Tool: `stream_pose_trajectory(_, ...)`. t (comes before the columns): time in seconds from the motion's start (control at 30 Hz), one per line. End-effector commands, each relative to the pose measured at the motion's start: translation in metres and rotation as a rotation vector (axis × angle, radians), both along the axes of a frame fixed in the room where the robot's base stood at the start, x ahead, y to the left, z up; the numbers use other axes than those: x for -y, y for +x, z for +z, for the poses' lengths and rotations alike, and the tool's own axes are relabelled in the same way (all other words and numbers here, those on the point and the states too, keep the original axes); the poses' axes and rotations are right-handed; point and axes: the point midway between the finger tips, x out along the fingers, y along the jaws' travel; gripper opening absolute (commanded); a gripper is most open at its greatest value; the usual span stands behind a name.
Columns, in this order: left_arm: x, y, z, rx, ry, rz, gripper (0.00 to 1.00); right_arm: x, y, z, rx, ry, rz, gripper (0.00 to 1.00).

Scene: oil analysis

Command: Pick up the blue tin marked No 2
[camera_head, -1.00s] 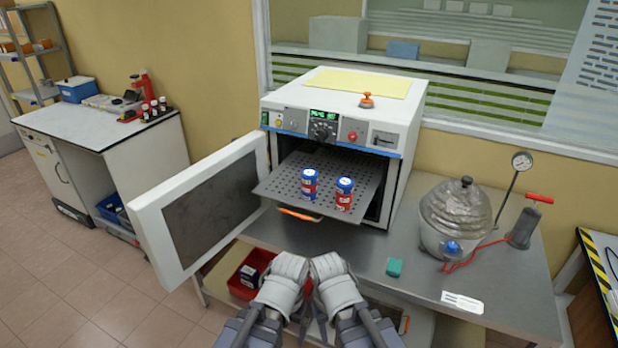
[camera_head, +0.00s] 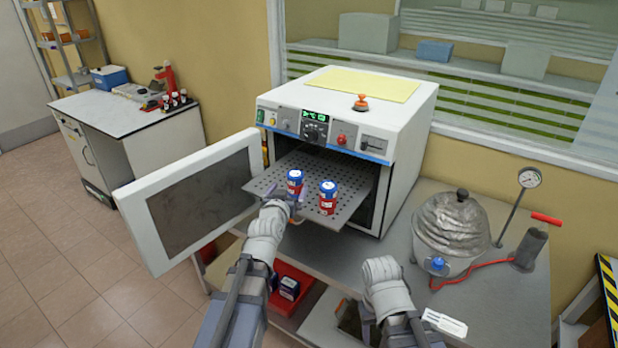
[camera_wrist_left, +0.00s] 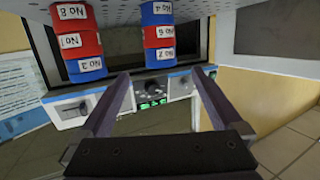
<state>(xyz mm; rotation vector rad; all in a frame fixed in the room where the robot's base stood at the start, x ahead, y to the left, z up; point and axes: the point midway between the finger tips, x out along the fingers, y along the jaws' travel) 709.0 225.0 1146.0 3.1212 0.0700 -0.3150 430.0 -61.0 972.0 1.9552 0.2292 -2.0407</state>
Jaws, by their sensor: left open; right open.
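Two short stacks of blue and red tins stand on the perforated oven shelf (camera_head: 357,200): a left stack (camera_head: 296,182) and a right stack (camera_head: 328,198), both blue on top. In the upside-down left wrist view, the end blue tin of the picture-left stack (camera_wrist_left: 86,67) seems to read No 2. The end blue tin of the other stack (camera_wrist_left: 159,57) is not clearly readable. My left gripper (camera_head: 284,203) is open and empty just in front of the left stack, which shows between its fingers beyond the tips. My right gripper (camera_head: 380,266) is open, over the bench.
The white oven (camera_head: 345,110) has its door (camera_head: 192,200) swung open to the left of the shelf. A metal pressure pot (camera_head: 450,228) with a gauge and red hose stands on the bench at right. A red bin (camera_head: 290,305) is below.

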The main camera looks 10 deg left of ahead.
Motion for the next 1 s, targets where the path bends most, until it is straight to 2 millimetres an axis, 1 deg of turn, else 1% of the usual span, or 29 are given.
stream_pose_trajectory(0.17,-0.001,0.005,0.0,0.004,0.0,0.001,1.0,0.0,0.0,-0.001,0.0,0.0,0.0,0.5)
stream_pose_trajectory(0.37,-0.001,0.026,-0.005,0.002,0.0,0.0,1.0,0.0,0.0,-0.005,0.0,0.0,0.0,0.5)
stream_pose_trajectory(0.57,-0.001,0.029,-0.005,0.001,0.0,0.0,1.0,0.0,0.0,-0.005,0.0,0.0,0.0,0.5)
stream_pose_trajectory(0.67,-0.002,0.039,-0.005,0.001,0.001,0.0,1.0,0.0,0.0,-0.006,0.0,0.0,0.0,0.5)
stream_pose_trajectory(0.9,-0.004,0.073,-0.01,0.001,0.001,-0.001,1.0,0.0,0.0,-0.011,0.0,0.0,0.0,0.5)
stream_pose_trajectory(1.0,-0.004,0.079,-0.011,0.001,0.0,-0.001,1.0,0.0,0.0,-0.011,0.0,0.0,0.0,0.5)
